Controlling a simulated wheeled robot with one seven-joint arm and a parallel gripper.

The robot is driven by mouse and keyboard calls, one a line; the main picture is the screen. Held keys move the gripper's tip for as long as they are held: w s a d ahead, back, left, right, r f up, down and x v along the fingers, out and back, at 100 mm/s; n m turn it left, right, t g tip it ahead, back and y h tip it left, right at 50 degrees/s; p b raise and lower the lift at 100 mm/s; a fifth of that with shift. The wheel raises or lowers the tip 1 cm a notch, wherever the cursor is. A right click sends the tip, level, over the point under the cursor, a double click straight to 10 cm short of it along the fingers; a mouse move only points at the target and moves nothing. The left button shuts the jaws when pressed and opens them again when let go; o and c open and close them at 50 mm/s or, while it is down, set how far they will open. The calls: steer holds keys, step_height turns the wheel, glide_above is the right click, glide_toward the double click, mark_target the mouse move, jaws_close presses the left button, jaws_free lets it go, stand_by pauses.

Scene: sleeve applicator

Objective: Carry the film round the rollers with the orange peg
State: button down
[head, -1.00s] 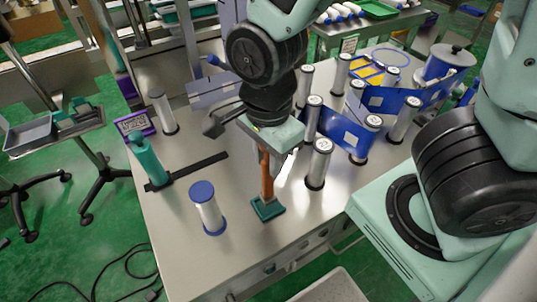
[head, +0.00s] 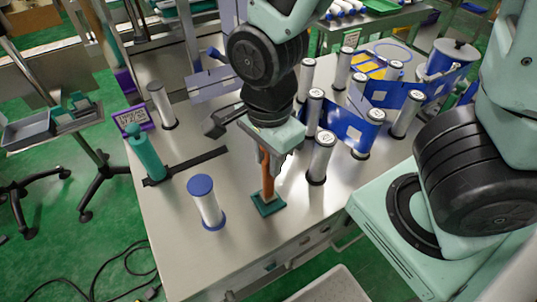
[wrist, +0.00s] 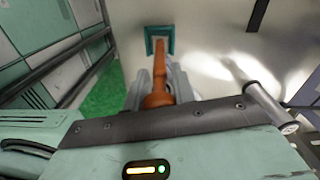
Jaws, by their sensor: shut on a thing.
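The orange peg (head: 268,186) stands upright in a square teal base (head: 257,207) near the table's front edge. My gripper (head: 268,160) points down and is shut on the peg's upper part. In the wrist view the peg (wrist: 160,68) runs between my fingers (wrist: 160,88) to the teal base (wrist: 149,41). The blue film (head: 342,124) with white labels is strung among upright silver rollers, right of my gripper. One roller (head: 320,160) stands close to my gripper's right. The film leads back to a large spool (head: 445,62).
A blue-capped roller (head: 206,204) stands left of the peg. Another silver roller (head: 161,105) stands at the back left.

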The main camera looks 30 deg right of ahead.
steer(key=shift+f+b, duration=0.3)
steer(key=shift+f, duration=0.4)
jaws_free()
stand_by(0.6)
steer(key=shift+r, duration=0.1)
steer(key=shift+r+p, duration=3.85)
steer(key=shift+r, duration=0.1)
